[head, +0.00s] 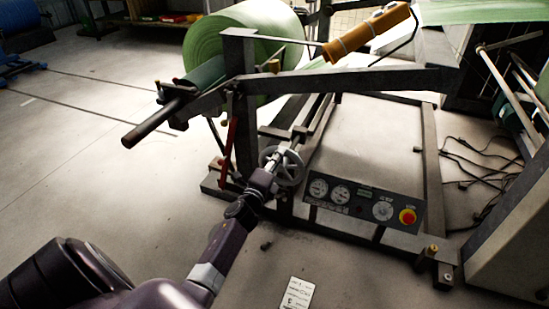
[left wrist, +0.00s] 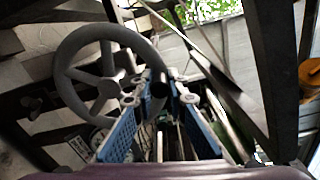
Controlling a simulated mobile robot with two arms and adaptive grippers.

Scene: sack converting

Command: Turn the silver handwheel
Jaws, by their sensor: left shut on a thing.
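The silver handwheel (head: 297,173) is a spoked wheel on the front of the dark machine frame, near the middle of the head view. In the left wrist view the handwheel (left wrist: 62,72) fills the left side, with its hub and spokes plain to see. My left gripper (head: 273,165) reaches it from the front left. In the left wrist view my left gripper (left wrist: 167,88) has its blue-padded fingers at the right side of the rim, shut on it. The fingers hide that part of the rim. My right gripper is not in view.
A control panel (head: 362,203) with gauges and a red button stands right of the handwheel. A large green roll (head: 240,45) and its protruding shaft (head: 150,124) are above and left. Cables (head: 490,175) lie on the floor at right.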

